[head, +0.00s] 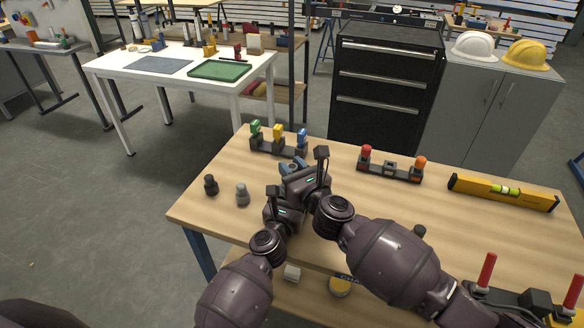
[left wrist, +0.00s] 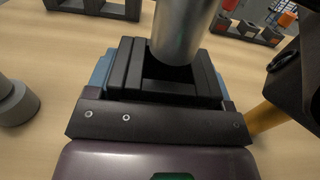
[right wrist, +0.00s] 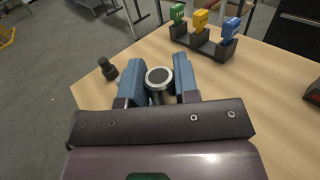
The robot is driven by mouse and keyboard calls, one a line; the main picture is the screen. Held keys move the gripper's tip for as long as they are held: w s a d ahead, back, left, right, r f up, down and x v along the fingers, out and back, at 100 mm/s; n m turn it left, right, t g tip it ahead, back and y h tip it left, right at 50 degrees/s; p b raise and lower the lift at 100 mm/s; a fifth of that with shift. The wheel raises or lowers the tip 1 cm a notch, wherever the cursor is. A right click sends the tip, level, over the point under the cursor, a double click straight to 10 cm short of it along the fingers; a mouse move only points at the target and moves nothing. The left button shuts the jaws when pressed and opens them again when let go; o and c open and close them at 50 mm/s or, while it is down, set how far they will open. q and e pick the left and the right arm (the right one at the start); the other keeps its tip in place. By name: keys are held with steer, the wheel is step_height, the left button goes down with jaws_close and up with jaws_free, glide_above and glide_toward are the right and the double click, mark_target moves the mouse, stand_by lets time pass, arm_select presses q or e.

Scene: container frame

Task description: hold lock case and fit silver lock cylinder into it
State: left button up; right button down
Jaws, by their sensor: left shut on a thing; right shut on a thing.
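The dark lock case (left wrist: 122,72) shows in the left wrist view, clamped between the blue-padded fingers of my left gripper (left wrist: 163,82). It has a dark opening facing up. The silver lock cylinder (left wrist: 181,30) is upright above this opening; I cannot tell whether its lower end is inside. In the right wrist view my right gripper (right wrist: 159,84) is shut on the silver cylinder, whose round dark-centred top (right wrist: 158,76) shows. In the head view my right gripper (head: 291,168) and left gripper (head: 279,186) are close together over the table, hiding the lock case.
On the wooden table (head: 345,205) stand a dark peg (head: 210,184) and a grey peg (head: 242,194) at left. A rack of coloured keys (head: 278,143) stands behind the grippers. A red-and-orange-topped holder (head: 390,172) and a yellow level (head: 502,192) lie right.

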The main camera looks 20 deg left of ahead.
mark_target(292, 166)
steer(key=shift+f, duration=1.55)
stand_by(0.4)
steer(key=shift+r, duration=3.55)
steer(key=shift+f, duration=0.15)
steer(key=shift+f, duration=1.6)
steer(key=shift+f, duration=1.5)
